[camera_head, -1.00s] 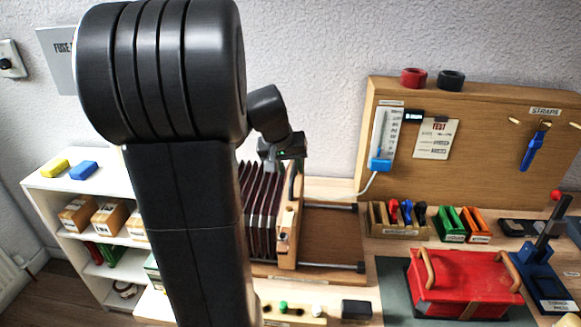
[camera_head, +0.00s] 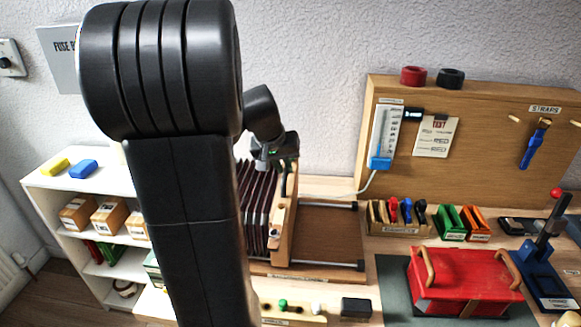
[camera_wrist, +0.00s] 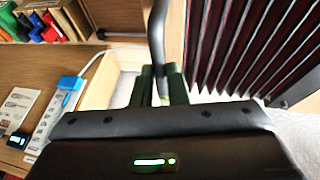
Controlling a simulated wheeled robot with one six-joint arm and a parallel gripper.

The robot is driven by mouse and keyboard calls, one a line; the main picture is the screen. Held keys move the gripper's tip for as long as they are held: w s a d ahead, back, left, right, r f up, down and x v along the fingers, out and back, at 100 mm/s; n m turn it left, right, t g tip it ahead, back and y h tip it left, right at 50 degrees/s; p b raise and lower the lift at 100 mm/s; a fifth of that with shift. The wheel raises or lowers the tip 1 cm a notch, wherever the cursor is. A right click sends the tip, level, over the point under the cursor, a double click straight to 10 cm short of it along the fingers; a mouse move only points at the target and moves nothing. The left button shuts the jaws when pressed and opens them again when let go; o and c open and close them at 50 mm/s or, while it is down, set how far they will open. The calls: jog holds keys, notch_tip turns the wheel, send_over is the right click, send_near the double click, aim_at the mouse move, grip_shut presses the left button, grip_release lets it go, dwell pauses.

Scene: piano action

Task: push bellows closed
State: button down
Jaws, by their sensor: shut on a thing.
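The bellows (camera_head: 254,205) have dark maroon folds and stand on a wooden base, with a wooden end board (camera_head: 284,225) on their right side. My arm hides their left part in the head view. In the wrist view the folds (camera_wrist: 245,45) show at the upper right. A dark handle (camera_head: 289,180) stands on the end board, and it also shows in the wrist view (camera_wrist: 158,35). My gripper (camera_head: 283,163) is at the handle's upper part. In the wrist view my gripper (camera_wrist: 158,88) has its green fingers shut around the handle.
Two metal rails (camera_head: 315,264) run right of the end board over a clear brown base. A red box (camera_head: 465,280) and a tool holder (camera_head: 398,220) stand to the right.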

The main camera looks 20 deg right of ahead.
jog(key=w+a+b, duration=0.1)
jog(key=w+a, duration=0.4)
jog(key=a, duration=0.5)
jog(key=shift+a, duration=0.25)
jog(key=c, duration=1.6)
grip_release()
jog(key=shift+w+a, duration=0.1)
jog(key=shift+o, duration=0.8)
jog(key=shift+a, duration=0.1)
jog(key=v, duration=1.3)
jog(key=shift+r, duration=0.4)
